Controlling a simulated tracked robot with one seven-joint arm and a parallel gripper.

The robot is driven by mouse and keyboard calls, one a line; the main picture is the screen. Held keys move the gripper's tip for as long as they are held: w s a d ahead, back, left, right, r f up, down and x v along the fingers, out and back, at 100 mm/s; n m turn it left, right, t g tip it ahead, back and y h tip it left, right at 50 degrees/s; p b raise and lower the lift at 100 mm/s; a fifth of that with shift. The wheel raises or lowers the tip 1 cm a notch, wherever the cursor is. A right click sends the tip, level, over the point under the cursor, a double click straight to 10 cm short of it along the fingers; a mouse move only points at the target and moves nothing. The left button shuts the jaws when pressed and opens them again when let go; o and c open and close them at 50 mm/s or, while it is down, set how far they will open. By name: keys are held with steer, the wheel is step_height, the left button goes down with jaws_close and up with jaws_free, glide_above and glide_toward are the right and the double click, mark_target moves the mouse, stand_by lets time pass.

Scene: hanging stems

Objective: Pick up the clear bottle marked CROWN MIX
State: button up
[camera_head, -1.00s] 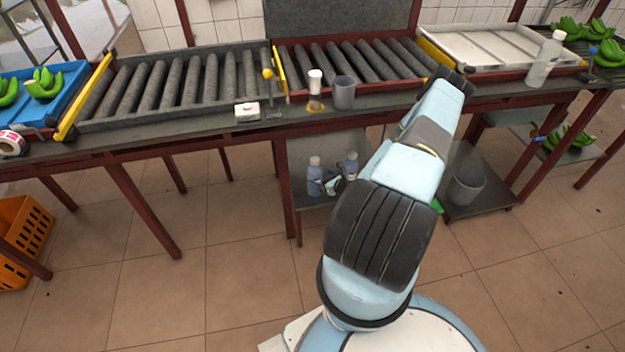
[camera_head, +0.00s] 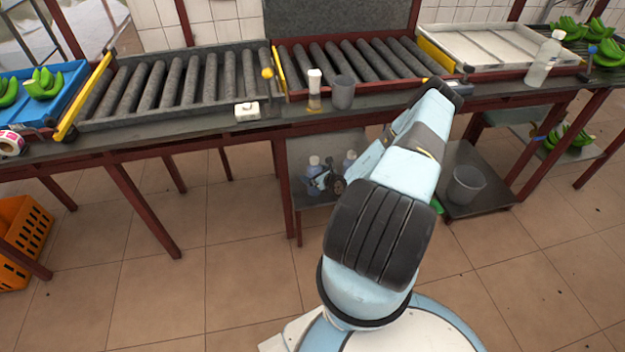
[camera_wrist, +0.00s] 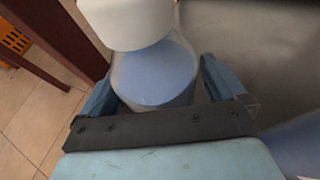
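A clear bottle with a white cap and blue liquid (camera_wrist: 153,75) stands between the fingers of my gripper (camera_wrist: 165,90) in the wrist view. The fingers are apart, one on each side; I cannot tell whether either touches it. In the head view two blue-filled, white-capped bottles, one on the left (camera_head: 314,163) and one on the right (camera_head: 350,158), stand on the lower shelf, partly hidden by my gripper (camera_head: 328,184). A blue shape at the wrist view's lower right (camera_wrist: 300,140) may be the other bottle. No label is readable, so CROWN MIX cannot be confirmed.
The lower shelf (camera_head: 300,142) lies under the roller table's top. On top stand a white-capped jar (camera_head: 314,90), a grey cup (camera_head: 342,93) and a tall clear bottle (camera_head: 543,62). A grey bucket (camera_head: 466,185) stands on the right lower shelf. A table leg (camera_head: 287,190) is close by.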

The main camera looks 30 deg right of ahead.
steer(key=c, duration=1.7)
steer(key=shift+r, duration=0.1)
